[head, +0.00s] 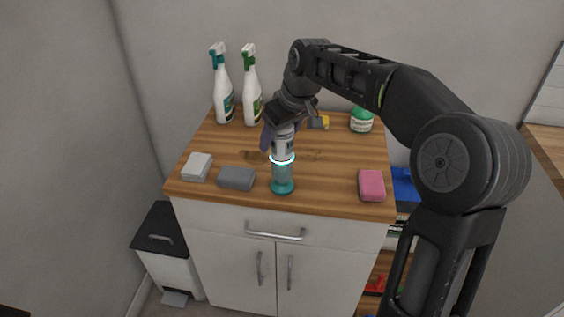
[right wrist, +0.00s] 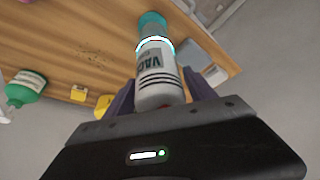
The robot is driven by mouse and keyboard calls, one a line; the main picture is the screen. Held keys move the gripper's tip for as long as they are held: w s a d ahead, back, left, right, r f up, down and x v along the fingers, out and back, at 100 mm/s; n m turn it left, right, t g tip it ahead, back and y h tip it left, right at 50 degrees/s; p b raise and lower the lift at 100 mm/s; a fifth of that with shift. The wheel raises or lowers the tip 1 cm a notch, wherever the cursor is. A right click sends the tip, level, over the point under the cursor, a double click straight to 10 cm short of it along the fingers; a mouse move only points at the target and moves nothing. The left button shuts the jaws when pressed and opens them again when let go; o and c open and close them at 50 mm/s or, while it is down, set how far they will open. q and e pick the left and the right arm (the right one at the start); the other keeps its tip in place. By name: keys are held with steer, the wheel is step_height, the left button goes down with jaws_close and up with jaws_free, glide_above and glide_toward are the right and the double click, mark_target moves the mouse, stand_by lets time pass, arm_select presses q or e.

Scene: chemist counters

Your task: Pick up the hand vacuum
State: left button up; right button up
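The hand vacuum (head: 282,173) has a white body, a glowing ring and a teal lower end. It stands roughly upright near the front middle of the wooden counter top. In the right wrist view the vacuum (right wrist: 158,74) shows dark "VAC" lettering and lies between two purple fingers. My right gripper (right wrist: 160,85) is open around its upper white body, one finger on each side and close to it. In the head view my right gripper (head: 277,135) comes down from above and hides the vacuum's top. My left gripper is in neither view.
Two spray bottles (head: 222,92) stand at the back left. A white block (head: 197,167) and a grey block (head: 237,178) lie left of the vacuum. A pink block (head: 371,185) is at right.

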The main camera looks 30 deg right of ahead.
steer(key=shift+r, duration=0.1)
steer(key=c, duration=1.1)
steer(key=shift+c, duration=0.2)
step_height(320, 180, up, 10)
steer(key=shift+p, duration=0.3)
steer(key=shift+d, duration=0.15)
